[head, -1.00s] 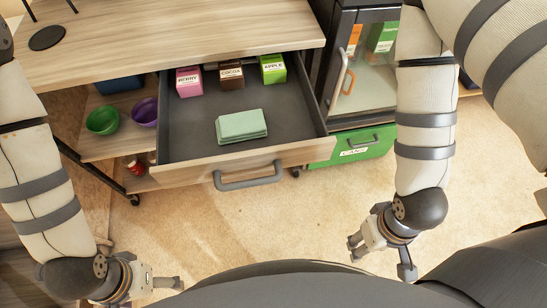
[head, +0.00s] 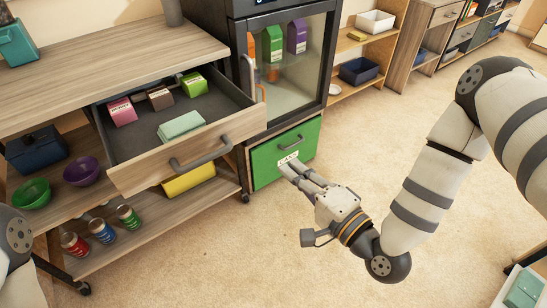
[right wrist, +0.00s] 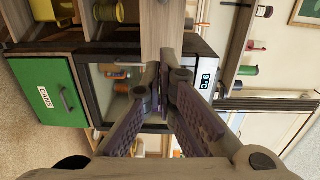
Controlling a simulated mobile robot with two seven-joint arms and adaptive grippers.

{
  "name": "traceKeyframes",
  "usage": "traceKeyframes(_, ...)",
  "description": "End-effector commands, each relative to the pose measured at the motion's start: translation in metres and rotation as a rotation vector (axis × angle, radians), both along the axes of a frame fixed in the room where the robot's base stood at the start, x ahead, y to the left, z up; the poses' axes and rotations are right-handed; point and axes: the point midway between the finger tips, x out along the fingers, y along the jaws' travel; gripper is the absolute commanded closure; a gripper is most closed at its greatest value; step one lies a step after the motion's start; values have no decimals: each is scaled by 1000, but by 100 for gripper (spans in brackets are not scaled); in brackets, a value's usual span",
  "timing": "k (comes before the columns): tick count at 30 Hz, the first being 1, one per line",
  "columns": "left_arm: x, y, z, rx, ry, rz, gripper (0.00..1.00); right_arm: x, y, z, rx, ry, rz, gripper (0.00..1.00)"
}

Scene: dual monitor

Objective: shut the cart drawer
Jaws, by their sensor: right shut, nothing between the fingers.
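The cart drawer (head: 140,167) is pulled out from under the wooden top. It has a wood front, a grey bar handle (head: 200,154) and a dark inside. In it are a pink box (head: 121,112), a brown box (head: 160,99), a green box (head: 194,84) and a folded mint cloth (head: 181,126). My right gripper (head: 291,171) is shut and empty, to the right of the drawer front and apart from the handle in the head view. In the right wrist view, its fingers (right wrist: 163,92) overlap the end of a wood panel (right wrist: 161,30), seemingly the drawer front; contact is unclear. My left gripper is out of view.
A glass-door cabinet (head: 290,75) stands right of the cart, above a shut green drawer (head: 300,145) labelled CANS. Bowls, cans and a yellow object (head: 188,180) sit on the cart's lower shelves (head: 160,219). The floor (head: 250,265) in front is clear.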

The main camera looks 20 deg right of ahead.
Motion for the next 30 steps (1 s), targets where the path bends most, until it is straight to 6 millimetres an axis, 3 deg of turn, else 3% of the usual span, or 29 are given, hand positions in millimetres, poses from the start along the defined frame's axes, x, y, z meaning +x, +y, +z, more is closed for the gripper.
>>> traceKeyframes(5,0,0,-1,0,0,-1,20,14,1,8,28,-32,-9,100)
traceKeyframes(21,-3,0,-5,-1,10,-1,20,118,35,7,24,-26,-10,100)
traceKeyframes(30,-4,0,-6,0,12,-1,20,137,41,7,25,-24,-10,100)
